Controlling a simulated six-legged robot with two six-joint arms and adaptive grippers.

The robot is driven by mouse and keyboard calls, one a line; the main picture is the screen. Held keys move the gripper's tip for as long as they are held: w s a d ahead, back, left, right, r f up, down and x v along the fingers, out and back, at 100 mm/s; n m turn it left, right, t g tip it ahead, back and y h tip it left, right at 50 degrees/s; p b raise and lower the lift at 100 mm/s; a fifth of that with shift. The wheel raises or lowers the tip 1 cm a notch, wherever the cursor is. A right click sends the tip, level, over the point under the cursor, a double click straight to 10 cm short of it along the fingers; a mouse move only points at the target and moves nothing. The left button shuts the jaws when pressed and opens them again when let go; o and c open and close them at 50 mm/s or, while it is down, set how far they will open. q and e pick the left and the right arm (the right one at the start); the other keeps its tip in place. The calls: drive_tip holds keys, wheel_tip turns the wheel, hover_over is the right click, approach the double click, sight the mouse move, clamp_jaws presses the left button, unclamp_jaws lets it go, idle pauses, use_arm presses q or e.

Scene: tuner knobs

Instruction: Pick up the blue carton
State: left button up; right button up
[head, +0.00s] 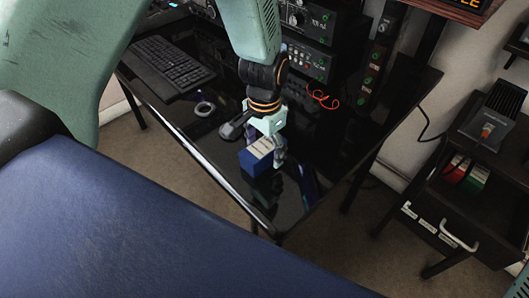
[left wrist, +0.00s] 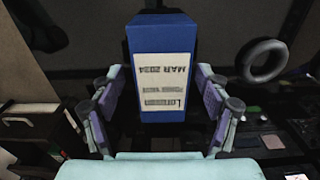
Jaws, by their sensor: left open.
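The blue carton (head: 257,161) stands on the black glossy desk, near its front corner. It has a pale label with printed text, which reads upside down in the left wrist view. My left gripper (head: 266,147) is over the carton, pointing down. In the left wrist view the carton (left wrist: 160,38) lies between the two open fingers (left wrist: 160,105), one on each side. Narrow gaps seem to show beside it, but I cannot tell whether a finger touches it. My right gripper is not in view.
A grey ring (head: 204,108) lies on the desk (head: 190,118), left of my gripper, and a keyboard (head: 168,64) farther left. Radio units (head: 308,60) stand behind, with a red coiled cord (head: 323,98). A dark side cabinet (head: 455,190) stands at the right.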

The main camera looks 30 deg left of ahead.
use_arm(q)
drive_tip(key=shift+a, duration=0.1)
drive_tip(key=shift+c, duration=0.3)
drive_tip(key=shift+s+a, duration=0.1)
drive_tip(key=c, duration=1.3)
drive_tip(key=shift+o, duration=0.2)
